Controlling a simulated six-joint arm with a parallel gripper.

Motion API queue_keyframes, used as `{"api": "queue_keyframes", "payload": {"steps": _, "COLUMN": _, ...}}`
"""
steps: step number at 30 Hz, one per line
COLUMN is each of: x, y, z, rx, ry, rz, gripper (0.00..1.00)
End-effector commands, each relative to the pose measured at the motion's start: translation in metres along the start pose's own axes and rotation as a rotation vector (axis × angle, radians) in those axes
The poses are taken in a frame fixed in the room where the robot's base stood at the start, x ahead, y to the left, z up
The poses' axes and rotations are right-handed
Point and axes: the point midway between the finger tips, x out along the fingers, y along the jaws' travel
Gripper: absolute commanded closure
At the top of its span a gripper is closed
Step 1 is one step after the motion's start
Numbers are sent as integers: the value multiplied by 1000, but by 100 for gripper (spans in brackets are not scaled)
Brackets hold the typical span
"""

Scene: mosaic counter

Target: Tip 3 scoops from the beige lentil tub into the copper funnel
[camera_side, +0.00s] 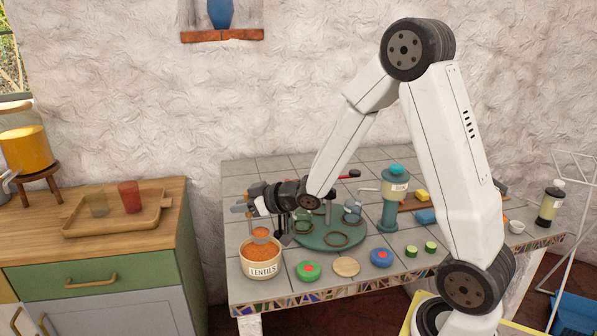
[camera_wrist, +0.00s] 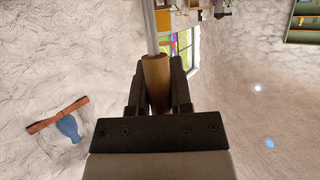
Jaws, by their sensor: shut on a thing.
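The beige lentil tub (camera_side: 263,270), labelled LENTILS, stands at the front left of the tiled counter and is filled with orange lentils. My gripper (camera_side: 252,204) is above the tub. In the wrist view my gripper (camera_wrist: 157,66) is shut on the wooden handle of a scoop (camera_wrist: 156,84), whose metal shaft runs away from the jaws. In the side view the scoop's small head (camera_side: 260,234) is at the tub's mouth, with orange inside it. I cannot tell whether it touches the lentils. I cannot make out a copper funnel.
A round green stand with rings (camera_side: 325,238) is right of the tub. Green (camera_side: 308,270) and blue (camera_side: 381,257) lids and a wooden disc (camera_side: 346,266) lie along the front. A teal grinder (camera_side: 389,212) stands behind. A wooden cabinet (camera_side: 95,245) is left, across a gap.

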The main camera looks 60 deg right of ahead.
Motion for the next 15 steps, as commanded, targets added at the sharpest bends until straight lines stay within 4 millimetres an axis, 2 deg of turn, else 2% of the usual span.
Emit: {"api": "queue_keyframes", "payload": {"steps": 15, "x": -2, "y": 0, "z": -6, "rx": 0, "ry": 1, "rz": 0, "gripper": 100}}
